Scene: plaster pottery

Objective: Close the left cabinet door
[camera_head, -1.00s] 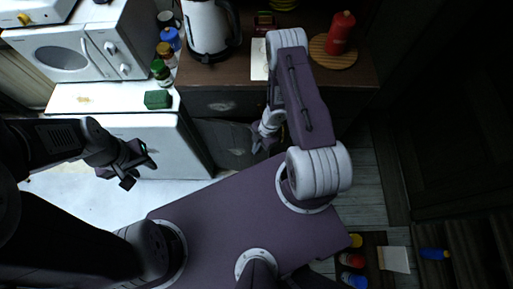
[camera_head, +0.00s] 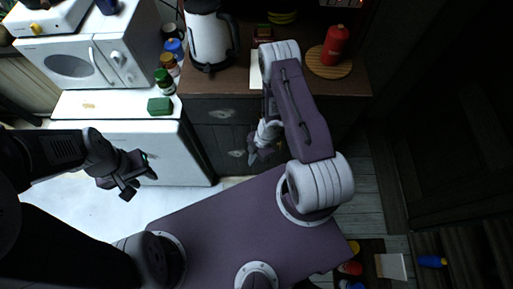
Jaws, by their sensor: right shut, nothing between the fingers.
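The dark wooden cabinet (camera_head: 205,100) stands under the brown counter at the back. Its left cabinet door (camera_head: 215,150) is below a drawer front (camera_head: 220,110) and carries a pale handle. The door looks about flush with the front; a small gap cannot be ruled out. My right gripper (camera_head: 252,158) is shut and empty, close to the right side of this door; I cannot tell whether it touches. My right arm hides the cabinet front farther right. My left gripper (camera_head: 141,182) is open and empty, in front of the white cabinet (camera_head: 150,150), away from the door.
A kettle (camera_head: 208,40), a red bottle (camera_head: 336,45) on a round wooden board (camera_head: 322,68) and small jars (camera_head: 165,78) stand on the surfaces. A white microwave (camera_head: 85,58) and a green block (camera_head: 160,106) are at left. Paint pots (camera_head: 350,268) stand at lower right.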

